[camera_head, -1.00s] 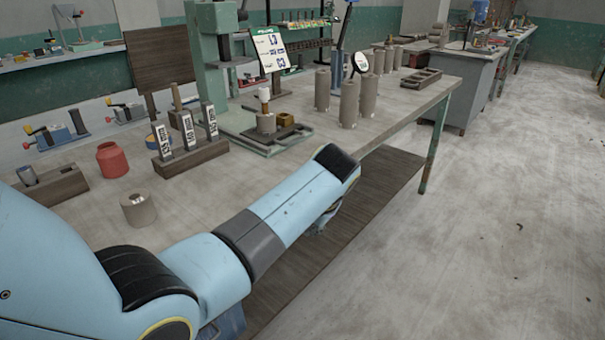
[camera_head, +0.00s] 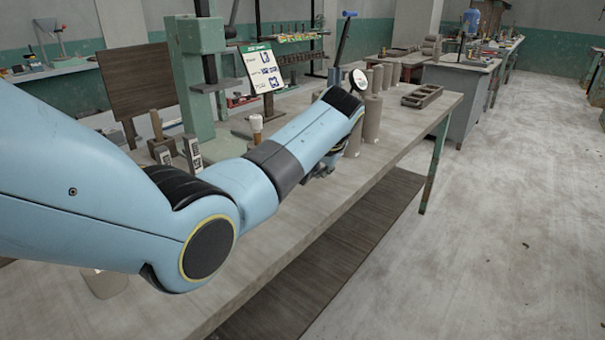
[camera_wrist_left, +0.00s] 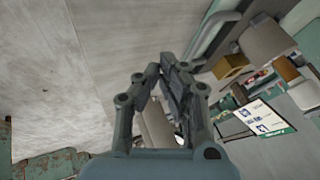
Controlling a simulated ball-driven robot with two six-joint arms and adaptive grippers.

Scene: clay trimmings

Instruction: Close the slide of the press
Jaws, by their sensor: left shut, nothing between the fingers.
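The green press (camera_head: 197,75) stands on the workbench at the left of centre in the head view. My left gripper (camera_wrist_left: 160,74) is shut and empty over the bench. In the head view the left gripper (camera_head: 322,169) is partly hidden by its own wrist, near the grey clay cylinders (camera_head: 372,120). My right gripper is not in view.
A sign board (camera_head: 262,70) stands behind the press, and it also shows in the wrist view (camera_wrist_left: 262,118). A dark compartment tray (camera_head: 422,96) lies toward the bench's far right. A blue-handled lever (camera_head: 342,45) rises behind the cylinders. The floor right of the bench is open.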

